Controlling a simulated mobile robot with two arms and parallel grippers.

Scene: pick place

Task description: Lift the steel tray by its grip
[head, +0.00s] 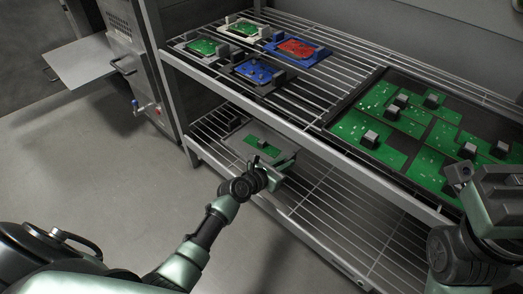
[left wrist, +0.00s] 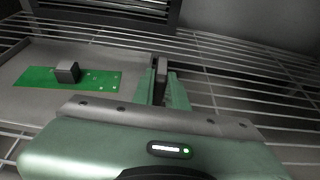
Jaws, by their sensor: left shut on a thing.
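The steel tray (head: 240,139) is on the lower wire shelf. It is a shallow grey tray with a green circuit board (head: 263,146) in it. In the left wrist view the tray (left wrist: 105,52) fills the left side, and the board (left wrist: 95,79) carries a dark block. My left gripper (head: 284,166) is at the tray's near right side. In the left wrist view its fingers (left wrist: 164,88) are shut on the tray's upright grip (left wrist: 162,66). My right gripper (head: 462,178) is at the right edge, above the upper shelf's front; its jaw opening is unclear.
The upper wire shelf (head: 345,52) overhangs the tray. It holds several small fixtures with boards, such as a red one (head: 297,48), and a large dark tray (head: 365,83) of green boards. The lower shelf (head: 335,205) is bare to the right. A metal cabinet (head: 130,60) stands left.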

